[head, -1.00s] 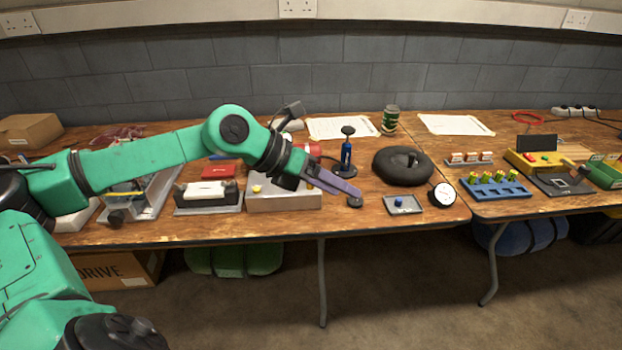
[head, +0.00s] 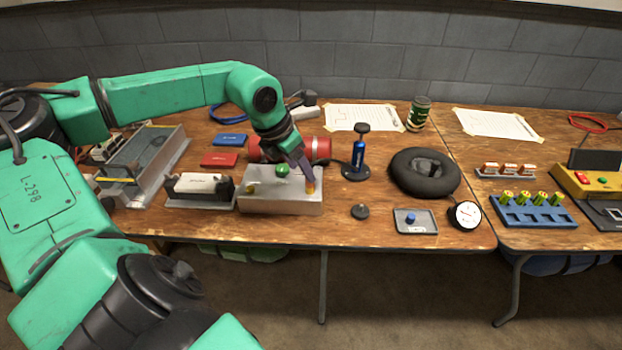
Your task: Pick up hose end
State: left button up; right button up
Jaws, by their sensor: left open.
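A blue hand pump (head: 358,156) stands upright on a round black foot near the middle of the table. A dark hose-like line (head: 338,162) shows low at its left side; I cannot make out a clear hose end. A black inflatable ring (head: 402,180) lies to the right of the pump, with a dark part in its middle that I cannot identify. My left gripper (head: 308,182) is open and points down over the right part of a grey box, left of the pump. An orange-yellow piece shows at its fingertips; whether they touch it is unclear. My right gripper is not in view.
The grey box (head: 280,204) carries a green knob (head: 282,170). A red cylinder (head: 320,147) lies behind my gripper. A black puck (head: 360,211), a small tray (head: 429,229) and a round gauge (head: 466,214) lie near the front edge. Bare wood surrounds the puck.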

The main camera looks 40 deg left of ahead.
aim_at(310, 186)
pick_arm(q)
jog(key=x, duration=0.1)
jog(key=p+x, duration=0.1)
jog(key=x, duration=0.1)
jog(key=shift+w+d+f, duration=0.15)
jog(key=shift+w+d, duration=0.05)
jog(key=shift+w, duration=0.15)
jog(key=shift+b+x, duration=0.5)
jog(key=shift+x, duration=0.65)
jog(key=shift+a+f, duration=0.1)
jog(key=shift+f, duration=0.2)
jog(key=shift+w, duration=0.1)
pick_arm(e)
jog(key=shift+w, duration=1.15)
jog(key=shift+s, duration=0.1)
pick_arm(q)
grip_shut()
